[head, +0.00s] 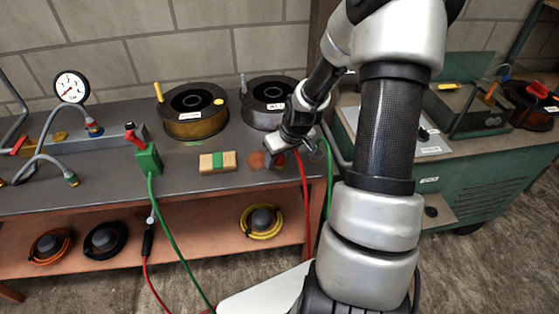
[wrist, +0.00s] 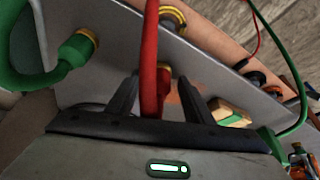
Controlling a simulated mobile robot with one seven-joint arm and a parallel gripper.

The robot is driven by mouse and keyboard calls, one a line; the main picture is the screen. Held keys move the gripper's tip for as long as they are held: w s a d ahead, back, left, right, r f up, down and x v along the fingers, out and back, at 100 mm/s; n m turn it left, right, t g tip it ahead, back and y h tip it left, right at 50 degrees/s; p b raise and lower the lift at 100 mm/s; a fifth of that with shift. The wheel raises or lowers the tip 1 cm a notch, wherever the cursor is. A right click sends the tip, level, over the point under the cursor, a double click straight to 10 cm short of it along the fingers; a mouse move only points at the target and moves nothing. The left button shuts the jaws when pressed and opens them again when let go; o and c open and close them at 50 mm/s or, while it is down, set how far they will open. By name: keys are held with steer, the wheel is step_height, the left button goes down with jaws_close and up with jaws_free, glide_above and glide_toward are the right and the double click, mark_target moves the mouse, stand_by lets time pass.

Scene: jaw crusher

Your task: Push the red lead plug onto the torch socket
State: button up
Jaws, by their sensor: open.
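The red lead (wrist: 151,40) runs down the middle of the wrist view to its red plug (wrist: 163,85), which has a brass-coloured part. My gripper (wrist: 158,98) is open, with one finger on each side of the plug and a gap visible beside it. In the head view my gripper (head: 281,158) is low at the bench's right front edge, and the red lead (head: 303,185) hangs down beside it. A green plug with a yellow ring (wrist: 78,48) is at the wrist view's upper left. I cannot make out which part is the torch socket.
A wooden block with a green band (head: 217,162) lies left of my gripper. Two spools (head: 193,112) (head: 268,100) stand behind. A green machine (head: 450,140) is at right. Bench room near the block is clear.

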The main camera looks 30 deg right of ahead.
steer(key=c, duration=1)
step_height(320, 180, up, 10)
steer(key=shift+p, duration=1.25)
steer(key=shift+m, duration=0.6)
steer(key=s+a+r, duration=0.1)
steer(key=a+r, duration=0.1)
steer(key=a, duration=0.2)
steer(key=s+a+r, duration=0.1)
steer(key=a+r, duration=0.2)
steer(key=a, duration=0.2)
steer(key=s+a+r, duration=0.1)
steer(key=a+r, duration=0.2)
steer(key=a, duration=0.2)
steer(key=shift+s+a+r, duration=0.1)
steer(key=shift+s+a, duration=0.15)
